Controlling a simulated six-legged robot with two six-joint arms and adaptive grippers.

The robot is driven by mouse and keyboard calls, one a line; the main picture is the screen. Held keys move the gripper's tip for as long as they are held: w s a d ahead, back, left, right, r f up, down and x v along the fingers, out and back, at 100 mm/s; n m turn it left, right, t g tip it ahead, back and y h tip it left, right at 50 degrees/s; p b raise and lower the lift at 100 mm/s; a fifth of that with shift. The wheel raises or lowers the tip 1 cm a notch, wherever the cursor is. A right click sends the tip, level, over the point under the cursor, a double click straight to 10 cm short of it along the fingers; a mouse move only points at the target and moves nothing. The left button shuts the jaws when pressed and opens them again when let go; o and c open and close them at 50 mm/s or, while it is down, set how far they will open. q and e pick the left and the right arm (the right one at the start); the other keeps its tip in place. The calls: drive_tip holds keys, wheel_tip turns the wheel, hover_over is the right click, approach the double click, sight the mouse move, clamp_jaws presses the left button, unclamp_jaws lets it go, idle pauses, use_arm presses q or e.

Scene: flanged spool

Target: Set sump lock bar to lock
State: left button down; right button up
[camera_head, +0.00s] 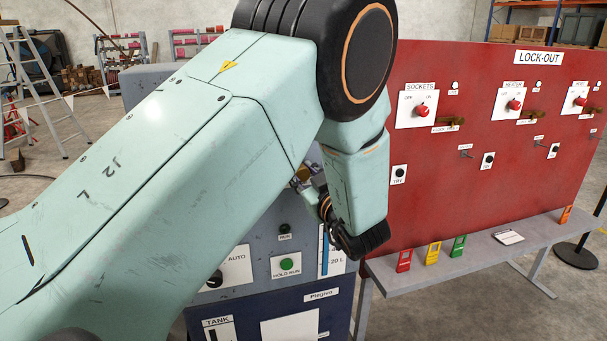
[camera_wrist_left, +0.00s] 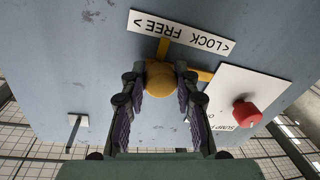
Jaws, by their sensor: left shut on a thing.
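The sump lock bar shows in the left wrist view as a yellow-brass piece with a rounded knob (camera_wrist_left: 160,78). One arm of it points up toward an upside-down LOCK / FREE label (camera_wrist_left: 180,32), and a yellow piece (camera_wrist_left: 203,75) reaches right. My left gripper (camera_wrist_left: 162,90) is shut on the knob, one finger on each side. In the head view my left gripper (camera_head: 323,205) is mostly hidden behind my own arm, at the grey panel. Whether the bar stands at LOCK or FREE cannot be told. My right gripper is not in view.
Beside the bar is a red knob (camera_wrist_left: 247,114) on a white plate marked SUMP. The grey cabinet carries a HOLD RUN button (camera_head: 287,264). A red LOCK-OUT board (camera_head: 450,190) and a grey bench (camera_head: 480,254) with coloured tags stand to the right.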

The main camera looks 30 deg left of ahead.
use_arm(q)
drive_tip(key=shift+w+r, duration=0.1)
drive_tip(key=s+a, duration=0.3)
drive_tip(key=shift+s, duration=0.2)
drive_tip(key=c, duration=1.4)
unclamp_jaws()
drive_tip(key=shift+s, duration=0.1)
drive_tip(key=o, duration=0.4)
drive_tip(key=shift+s+a, duration=0.25)
drive_tip(key=r, duration=1)
drive_tip(key=shift+w+d, duration=0.15)
drive_tip(key=shift+w, duration=0.1)
drive_tip(key=shift+s, duration=0.1)
